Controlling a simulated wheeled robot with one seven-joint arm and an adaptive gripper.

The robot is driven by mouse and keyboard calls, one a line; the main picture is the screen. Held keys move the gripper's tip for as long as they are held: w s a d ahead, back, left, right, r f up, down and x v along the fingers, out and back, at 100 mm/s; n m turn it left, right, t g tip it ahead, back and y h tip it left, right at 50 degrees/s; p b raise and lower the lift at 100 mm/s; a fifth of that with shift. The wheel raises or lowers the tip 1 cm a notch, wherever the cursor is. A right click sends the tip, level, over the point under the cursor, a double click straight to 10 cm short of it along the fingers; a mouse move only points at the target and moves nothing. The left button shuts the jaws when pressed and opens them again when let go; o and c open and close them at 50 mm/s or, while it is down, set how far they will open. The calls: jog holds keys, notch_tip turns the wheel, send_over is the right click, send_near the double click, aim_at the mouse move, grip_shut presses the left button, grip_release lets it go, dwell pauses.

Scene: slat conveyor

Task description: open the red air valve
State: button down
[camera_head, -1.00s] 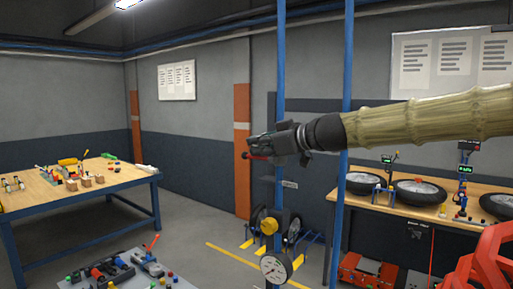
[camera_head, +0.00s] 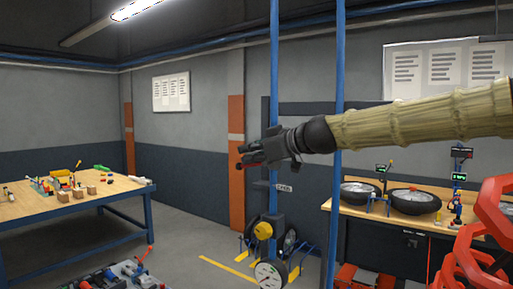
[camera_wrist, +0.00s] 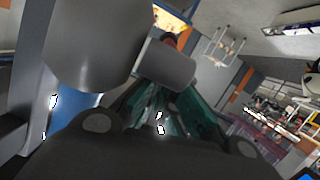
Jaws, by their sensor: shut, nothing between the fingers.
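My gripper (camera_head: 250,159) is shut and empty at the end of my arm, beside the left blue upright pipe (camera_head: 274,75). A small red piece (camera_head: 240,166), likely the red air valve's handle, shows just at the fingertips. I cannot tell whether the fingers touch it. In the wrist view the dark green fingers (camera_wrist: 165,105) point at a grey cylinder (camera_wrist: 166,66), with a bit of red (camera_wrist: 172,42) behind it. A larger grey body (camera_wrist: 90,45) lies close on the left. The valve's body is mostly hidden by my gripper.
A second blue upright (camera_head: 338,110) stands to the right, behind my arm. A wooden workbench (camera_head: 110,197) is at left; red hexagonal frames (camera_head: 490,210) are at right.

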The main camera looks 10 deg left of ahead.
jog(key=shift+a+f+g+h+p, duration=0.15)
jog(key=shift+f+g+h+p, duration=0.4)
jog(key=shift+h+p, duration=0.95)
dwell(2.3)
jog(key=shift+y+p, duration=0.3)
jog(key=s+d+r+b, duration=0.3)
jog(key=d+r, duration=0.2)
jog(key=r, duration=0.5)
dwell(0.6)
jog(key=shift+f, duration=0.1)
